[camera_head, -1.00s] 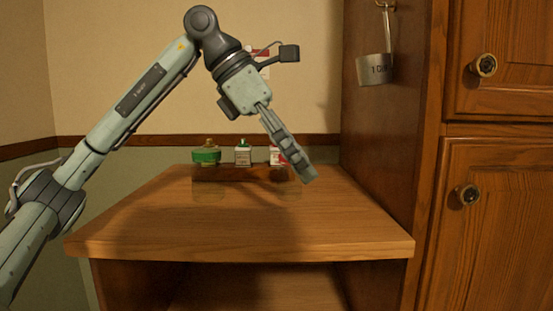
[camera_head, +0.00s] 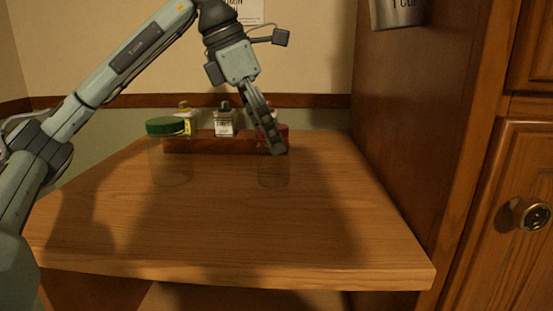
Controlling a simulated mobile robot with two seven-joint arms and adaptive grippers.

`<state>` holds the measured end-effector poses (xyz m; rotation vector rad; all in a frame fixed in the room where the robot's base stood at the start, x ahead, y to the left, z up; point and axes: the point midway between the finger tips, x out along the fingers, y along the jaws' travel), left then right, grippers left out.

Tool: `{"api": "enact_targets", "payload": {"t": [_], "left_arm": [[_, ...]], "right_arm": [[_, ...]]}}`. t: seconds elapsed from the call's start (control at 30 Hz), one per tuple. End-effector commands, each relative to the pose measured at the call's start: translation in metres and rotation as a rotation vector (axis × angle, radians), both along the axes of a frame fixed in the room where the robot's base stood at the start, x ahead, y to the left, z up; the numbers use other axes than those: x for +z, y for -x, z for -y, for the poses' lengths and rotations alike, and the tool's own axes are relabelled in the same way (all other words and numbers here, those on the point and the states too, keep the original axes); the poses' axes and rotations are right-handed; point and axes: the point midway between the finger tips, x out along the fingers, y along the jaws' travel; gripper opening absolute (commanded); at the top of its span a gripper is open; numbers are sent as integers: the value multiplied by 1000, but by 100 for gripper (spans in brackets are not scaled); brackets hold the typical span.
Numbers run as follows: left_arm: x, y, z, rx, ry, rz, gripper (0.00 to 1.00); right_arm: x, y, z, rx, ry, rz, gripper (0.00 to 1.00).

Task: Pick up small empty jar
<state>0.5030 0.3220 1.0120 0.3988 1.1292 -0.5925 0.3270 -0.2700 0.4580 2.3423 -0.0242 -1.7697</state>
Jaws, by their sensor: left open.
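A small clear jar (camera_head: 272,177) with a red lid stands on the wooden counter, right of the middle. It looks empty, and my gripper hides part of its lid. A larger clear jar (camera_head: 171,165) with a green lid stands to its left and also looks empty. My left gripper (camera_head: 277,149) points down at the small jar's lid, its fingers overlapping the lid in the picture. It is open and holds nothing. I cannot tell whether it touches the lid. My right gripper is not in view.
A low wooden rack (camera_head: 205,145) with small bottles, including a white one (camera_head: 225,122), stands behind the jars. The counter's front (camera_head: 240,235) is clear. A tall wooden cabinet side (camera_head: 410,130) bounds the right, with a metal measuring cup (camera_head: 398,12) hanging there.

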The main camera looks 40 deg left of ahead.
Motion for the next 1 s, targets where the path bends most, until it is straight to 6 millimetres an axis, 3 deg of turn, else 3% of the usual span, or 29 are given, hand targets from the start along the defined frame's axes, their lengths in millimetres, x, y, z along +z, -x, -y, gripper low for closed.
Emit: {"api": "enact_targets", "payload": {"t": [0.3, 0.6, 1.0], "left_arm": [[-43, -9, 6, 0, 0, -1, 74], [-48, -11, 7, 0, 1, -1, 74], [-48, -11, 7, 0, 1, -1, 26]], "right_arm": [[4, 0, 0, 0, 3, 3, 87], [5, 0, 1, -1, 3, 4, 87], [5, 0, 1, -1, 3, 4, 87]]}}
